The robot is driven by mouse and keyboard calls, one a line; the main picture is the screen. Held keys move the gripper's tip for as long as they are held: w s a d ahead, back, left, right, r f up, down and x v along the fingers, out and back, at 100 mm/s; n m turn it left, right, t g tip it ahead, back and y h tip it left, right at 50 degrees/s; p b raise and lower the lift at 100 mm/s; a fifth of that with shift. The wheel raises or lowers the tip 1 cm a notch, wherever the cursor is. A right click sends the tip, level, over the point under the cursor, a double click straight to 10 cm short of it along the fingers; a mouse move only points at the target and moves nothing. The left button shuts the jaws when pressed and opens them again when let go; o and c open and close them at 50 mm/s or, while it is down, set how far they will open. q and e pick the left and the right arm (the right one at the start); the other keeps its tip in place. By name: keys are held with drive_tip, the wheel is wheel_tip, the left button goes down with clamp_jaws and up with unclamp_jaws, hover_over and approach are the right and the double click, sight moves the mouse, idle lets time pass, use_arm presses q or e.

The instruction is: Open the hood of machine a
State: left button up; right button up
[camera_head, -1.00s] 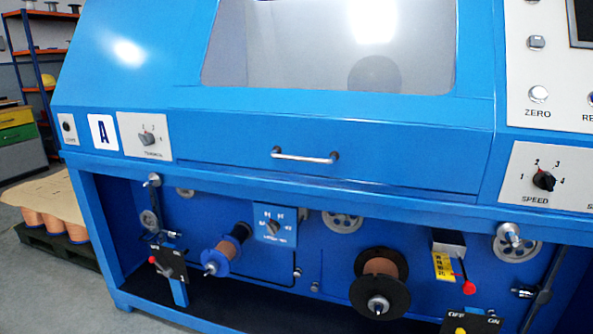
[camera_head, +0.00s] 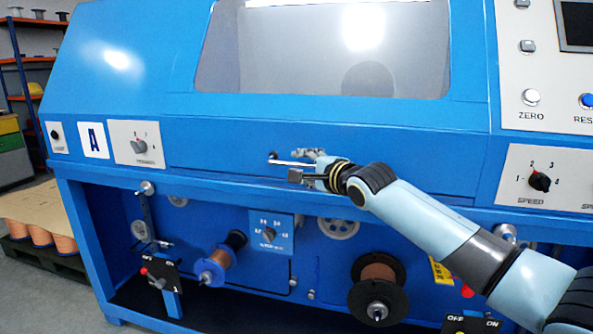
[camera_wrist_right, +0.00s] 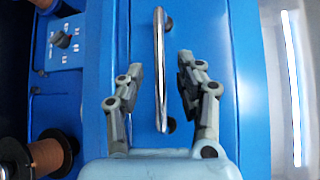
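The blue machine marked A (camera_head: 93,139) fills the head view. Its hood (camera_head: 330,125) is down, with a clear window in its upper part and a chrome bar handle (camera_head: 284,161) on its lower front panel. My right gripper (camera_head: 301,165) is at the handle and hides its right part in the head view. In the right wrist view the gripper (camera_wrist_right: 159,75) is open, with one finger on each side of the handle (camera_wrist_right: 160,45). There is a gap on both sides of the bar. My left gripper is not in view.
A speed panel (camera_head: 539,184) is at the right. A pallet of copper spools (camera_head: 42,222) stands on the floor at the left.

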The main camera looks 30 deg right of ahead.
sight(299, 165)
drive_tip(key=shift+w+d+f+b, duration=0.1)
drive_tip(key=shift+w+f+b, duration=0.1)
drive_tip(key=shift+w, duration=0.7)
drive_tip(key=shift+w+d+f+b, duration=0.1)
drive_tip(key=shift+w+b, duration=0.1)
drive_tip(key=shift+w, duration=0.65)
clamp_jaws()
